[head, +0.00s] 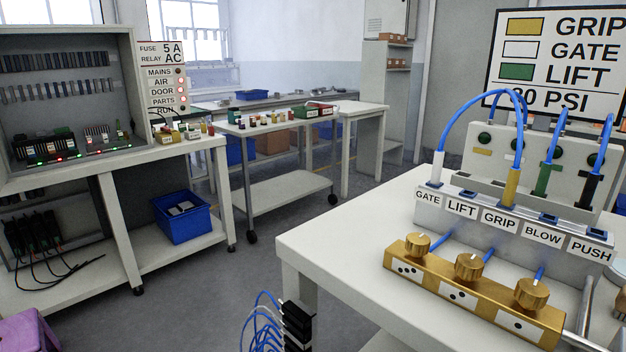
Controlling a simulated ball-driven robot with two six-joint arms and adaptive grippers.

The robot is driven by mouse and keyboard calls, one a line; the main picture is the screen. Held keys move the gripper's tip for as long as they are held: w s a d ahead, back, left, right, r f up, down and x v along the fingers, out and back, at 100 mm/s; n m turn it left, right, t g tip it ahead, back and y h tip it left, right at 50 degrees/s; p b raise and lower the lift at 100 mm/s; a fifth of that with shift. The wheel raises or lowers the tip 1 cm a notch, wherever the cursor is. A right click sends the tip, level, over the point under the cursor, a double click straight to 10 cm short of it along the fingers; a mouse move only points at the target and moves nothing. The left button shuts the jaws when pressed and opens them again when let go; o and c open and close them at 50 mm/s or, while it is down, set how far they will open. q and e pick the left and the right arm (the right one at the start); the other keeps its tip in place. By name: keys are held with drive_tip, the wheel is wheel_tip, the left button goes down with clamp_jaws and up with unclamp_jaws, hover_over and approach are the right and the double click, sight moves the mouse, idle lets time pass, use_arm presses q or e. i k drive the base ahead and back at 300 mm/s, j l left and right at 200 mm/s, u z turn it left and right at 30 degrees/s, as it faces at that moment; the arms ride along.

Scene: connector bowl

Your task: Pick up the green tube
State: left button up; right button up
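The green tube is a blue hose with a green end sleeve (543,180), standing upright on the right table behind the row of labelled sockets. Its hose rises from the sleeve toward the grey panel behind. Whether its lower end sits in anything is hidden. A white-ended tube (437,168) stands in the GATE socket and a yellow-ended tube (512,186) in the GRIP socket. A black-ended tube (589,190) stands to the right of the green one. The LIFT socket (468,193) and BLOW socket (548,218) look empty. Neither gripper is in view.
A brass block (470,298) with three knobs lies in front of the sockets. The table's left part (350,240) is clear. A sign (556,62) pairs green with LIFT. A black block with blue cables (297,325) is at the bottom. A workbench (110,165) stands left.

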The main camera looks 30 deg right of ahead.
sight(546, 170)
drive_tip(key=z, duration=0.5)
drive_tip(key=l+z, duration=0.15)
drive_tip(key=z, duration=0.8)
drive_tip(key=l+z, duration=0.1)
drive_tip(key=z, duration=0.4)
drive_tip(key=j+u, duration=0.25)
drive_tip(key=i+j+u, duration=0.1)
drive_tip(key=j+u, duration=0.15)
drive_tip(key=j, duration=0.15)
